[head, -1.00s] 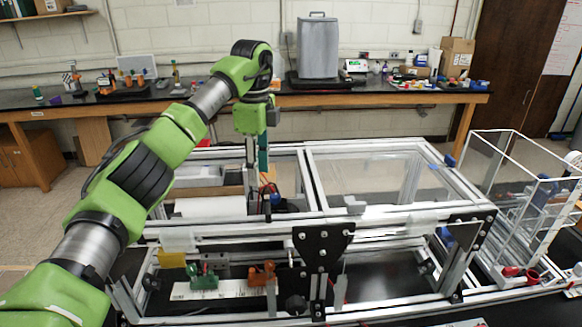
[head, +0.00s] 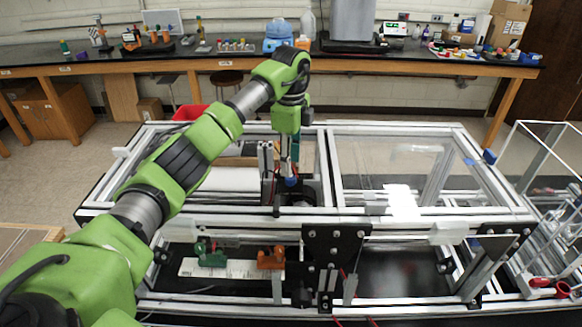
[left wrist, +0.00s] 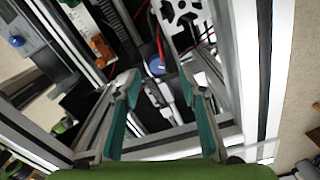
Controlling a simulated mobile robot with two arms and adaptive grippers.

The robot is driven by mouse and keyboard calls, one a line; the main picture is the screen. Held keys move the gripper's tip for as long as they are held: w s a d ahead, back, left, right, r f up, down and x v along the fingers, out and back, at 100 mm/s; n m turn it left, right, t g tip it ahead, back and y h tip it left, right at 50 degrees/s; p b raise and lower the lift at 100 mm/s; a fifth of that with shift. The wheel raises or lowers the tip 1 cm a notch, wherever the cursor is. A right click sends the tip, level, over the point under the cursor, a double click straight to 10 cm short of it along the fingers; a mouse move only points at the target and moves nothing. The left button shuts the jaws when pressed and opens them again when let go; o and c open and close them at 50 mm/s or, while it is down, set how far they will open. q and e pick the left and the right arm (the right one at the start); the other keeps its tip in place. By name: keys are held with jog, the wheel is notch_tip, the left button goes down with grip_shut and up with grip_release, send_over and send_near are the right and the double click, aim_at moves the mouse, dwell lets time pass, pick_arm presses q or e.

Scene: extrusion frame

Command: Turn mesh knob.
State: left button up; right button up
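A small round blue knob (head: 291,182), which looks like the mesh knob, sits inside the left bay of the aluminium extrusion frame (head: 400,218). It also shows in the left wrist view (left wrist: 156,66), beyond the fingertips and between them. My left gripper (head: 289,163) points down into the bay, just above the knob. In the left wrist view its two teal-padded fingers (left wrist: 160,84) are spread apart with nothing between the pads. I cannot tell how far the tips are from the knob. My right gripper is in neither view.
Frame rails surround the bay, with a black plate (head: 335,262) in front. Red wires (left wrist: 160,40) run near the knob. Green and orange clamps (head: 211,257) sit on a white strip below. A clear box frame (head: 545,190) stands right. A lab bench (head: 390,68) is behind.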

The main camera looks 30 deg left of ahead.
aim_at(291, 180)
pick_arm(q)
notch_tip(291, 180, down, 3)
jog(key=shift+s+f+p, duration=0.1)
jog(key=shift+f+p, duration=0.1)
jog(key=shift+p, duration=0.4)
jog(key=shift+f, duration=0.45)
grip_shut()
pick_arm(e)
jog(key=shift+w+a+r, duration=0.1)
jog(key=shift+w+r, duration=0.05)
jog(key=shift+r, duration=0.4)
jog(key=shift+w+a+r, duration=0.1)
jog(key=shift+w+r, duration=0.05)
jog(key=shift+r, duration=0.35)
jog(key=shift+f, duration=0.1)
